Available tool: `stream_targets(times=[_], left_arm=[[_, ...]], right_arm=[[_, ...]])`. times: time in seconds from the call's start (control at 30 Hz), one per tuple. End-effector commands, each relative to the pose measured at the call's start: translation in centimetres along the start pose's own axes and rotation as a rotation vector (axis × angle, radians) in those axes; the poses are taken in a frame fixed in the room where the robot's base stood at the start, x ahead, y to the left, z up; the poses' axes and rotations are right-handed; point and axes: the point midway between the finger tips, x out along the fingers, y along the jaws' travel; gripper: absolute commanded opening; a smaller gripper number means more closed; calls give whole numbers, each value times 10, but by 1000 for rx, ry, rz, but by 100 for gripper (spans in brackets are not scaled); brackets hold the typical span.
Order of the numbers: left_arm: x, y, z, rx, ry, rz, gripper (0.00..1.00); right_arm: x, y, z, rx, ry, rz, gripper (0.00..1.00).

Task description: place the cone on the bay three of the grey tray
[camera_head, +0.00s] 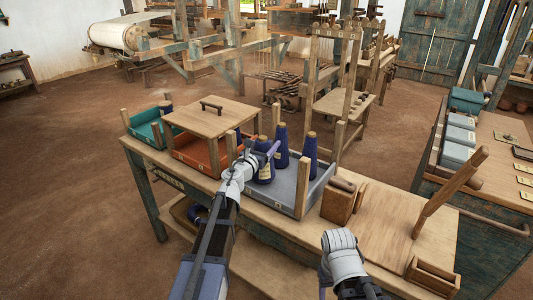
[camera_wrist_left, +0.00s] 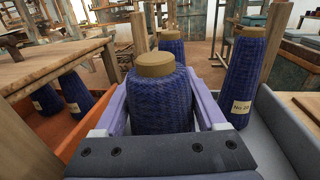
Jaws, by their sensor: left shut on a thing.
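The blue yarn cone with a tan top (camera_wrist_left: 160,98) is between the fingers of my left gripper (camera_wrist_left: 163,118), which is shut on it. In the head view, my left gripper (camera_head: 262,156) and this cone (camera_head: 265,173) are at the left part of the grey tray (camera_head: 296,205). The cone looks upright. Its base is hidden, so I cannot tell whether it touches the tray floor. Two more blue cones stand in the grey tray, one behind (camera_head: 281,148) and one to the right (camera_head: 310,150). My right gripper (camera_head: 339,240) is low at the front, its fingertips unclear.
An orange tray (camera_head: 190,155) under a wooden board (camera_head: 211,118) adjoins on the left, with cones (camera_wrist_left: 75,92) inside. A teal tray (camera_head: 145,130) lies beyond. Wooden posts rise at the tray corners. A wooden block (camera_head: 339,203) stands to the right of the grey tray.

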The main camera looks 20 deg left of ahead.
Motion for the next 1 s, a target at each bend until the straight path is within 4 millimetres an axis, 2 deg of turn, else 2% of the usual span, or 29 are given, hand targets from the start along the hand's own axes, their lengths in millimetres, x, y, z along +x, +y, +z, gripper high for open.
stream_targets(times=[0.03,0.1,0.33,0.5,0.53,0.73,1.0], left_arm=[[0,0,-12,0,0,0,0],[0,0,-16,0,0,0,0],[0,0,-13,0,0,0,0],[0,0,-18,0,0,0,0],[0,0,-16,0,0,0,77],[0,0,-16,0,0,0,99],[0,0,-15,0,0,0,100]], right_arm=[[12,-1,-1,0,0,0,58],[16,-2,-1,0,0,0,58],[13,-1,-1,0,0,0,58],[18,-2,-1,0,0,0,58],[16,-2,-1,0,0,0,58],[16,-2,-1,0,0,0,58],[15,-2,-1,0,0,0,58]])
